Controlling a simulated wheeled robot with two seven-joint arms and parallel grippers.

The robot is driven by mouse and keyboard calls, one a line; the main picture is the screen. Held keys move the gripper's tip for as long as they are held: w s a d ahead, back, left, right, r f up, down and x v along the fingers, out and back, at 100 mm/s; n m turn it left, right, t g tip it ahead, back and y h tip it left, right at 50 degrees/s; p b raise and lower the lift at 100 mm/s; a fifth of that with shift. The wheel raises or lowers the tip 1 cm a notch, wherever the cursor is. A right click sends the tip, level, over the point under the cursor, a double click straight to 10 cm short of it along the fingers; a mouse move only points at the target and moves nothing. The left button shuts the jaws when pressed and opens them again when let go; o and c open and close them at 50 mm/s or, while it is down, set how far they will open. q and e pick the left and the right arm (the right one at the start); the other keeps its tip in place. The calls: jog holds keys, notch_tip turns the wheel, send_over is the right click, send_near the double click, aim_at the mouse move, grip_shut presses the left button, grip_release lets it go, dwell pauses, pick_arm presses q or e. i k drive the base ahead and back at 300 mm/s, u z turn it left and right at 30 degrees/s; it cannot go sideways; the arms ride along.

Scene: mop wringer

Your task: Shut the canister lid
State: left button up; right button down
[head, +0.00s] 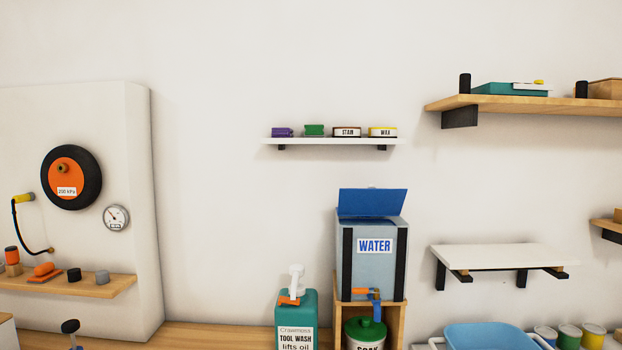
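The canister (374,275) is a grey box with black straps and a WATER label, standing on a wooden stand (399,315). Its blue lid (374,202) is open, tilted up and back at the rear edge of the top. A dark opening shows below the lid. A blue tap with an orange handle (367,292) sits low on the front. Neither of my grippers is in view.
A teal TOOL WASH bottle (296,325) with a white pump stands left of the canister. A green-lidded pot (366,332) sits under the tap. A small white shelf (328,141) hangs above, and another white shelf (495,256) is to the right. A blue basin (490,336) is lower right.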

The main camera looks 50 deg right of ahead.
aim_at(371, 200)
jog(key=u, duration=0.05)
jog(key=k, duration=0.9)
jog(key=z, duration=1.1)
jog(key=i, duration=0.35)
jog(key=z, duration=0.05)
